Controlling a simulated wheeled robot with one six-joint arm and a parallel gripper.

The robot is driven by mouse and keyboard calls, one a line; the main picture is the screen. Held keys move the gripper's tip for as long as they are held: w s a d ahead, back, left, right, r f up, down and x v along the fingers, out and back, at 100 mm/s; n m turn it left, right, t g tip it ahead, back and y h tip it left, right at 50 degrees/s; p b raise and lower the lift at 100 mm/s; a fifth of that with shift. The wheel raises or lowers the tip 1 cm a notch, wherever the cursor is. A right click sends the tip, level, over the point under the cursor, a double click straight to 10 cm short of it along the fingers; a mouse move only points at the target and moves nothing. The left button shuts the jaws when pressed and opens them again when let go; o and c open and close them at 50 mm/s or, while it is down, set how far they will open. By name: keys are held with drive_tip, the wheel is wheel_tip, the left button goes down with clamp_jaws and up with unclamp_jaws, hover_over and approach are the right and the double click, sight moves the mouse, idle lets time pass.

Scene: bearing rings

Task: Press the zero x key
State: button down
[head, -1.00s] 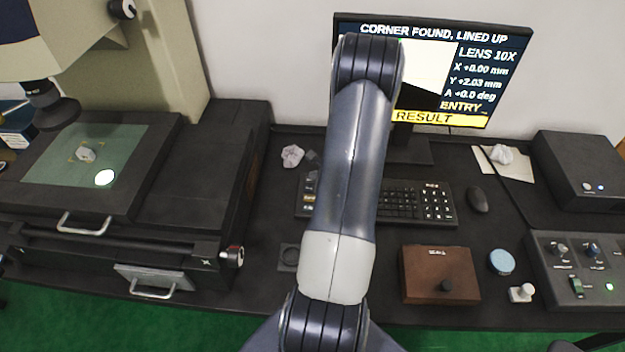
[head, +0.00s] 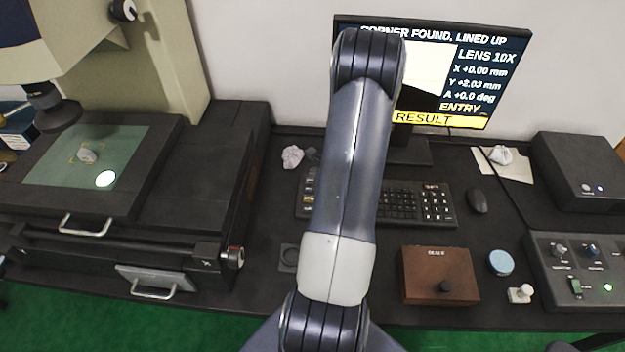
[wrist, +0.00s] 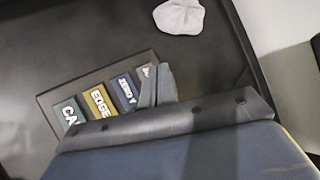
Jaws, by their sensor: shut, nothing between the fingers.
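A small key strip (wrist: 62,92) shows in the wrist view, with a green key reading "CA" (wrist: 69,114), a yellow EDGE key (wrist: 99,102) and a blue ZERO Y key (wrist: 125,88). A further key (wrist: 146,71) at the strip's upper right end is mostly covered by my gripper, so its label cannot be read in full. My gripper (wrist: 162,72) is shut and empty, with its tips over that end key. I cannot tell whether they touch it. In the head view my arm hides much of the strip (head: 308,198). The monitor (head: 480,75) shows X +0.00 mm and Y +2.03 mm.
A crumpled pale cloth (wrist: 180,16) lies beyond the strip. A keyboard (head: 430,203), mouse (head: 477,199), brown box (head: 438,275) and control box (head: 580,270) stand to the right. The measuring stage (head: 150,150) stands to the left.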

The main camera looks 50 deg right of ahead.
drive_tip(key=shift+r+p, duration=1.15)
drive_tip(key=shift+r, duration=1.25)
drive_tip(key=shift+f, duration=0.1)
drive_tip(key=shift+d, duration=0.1)
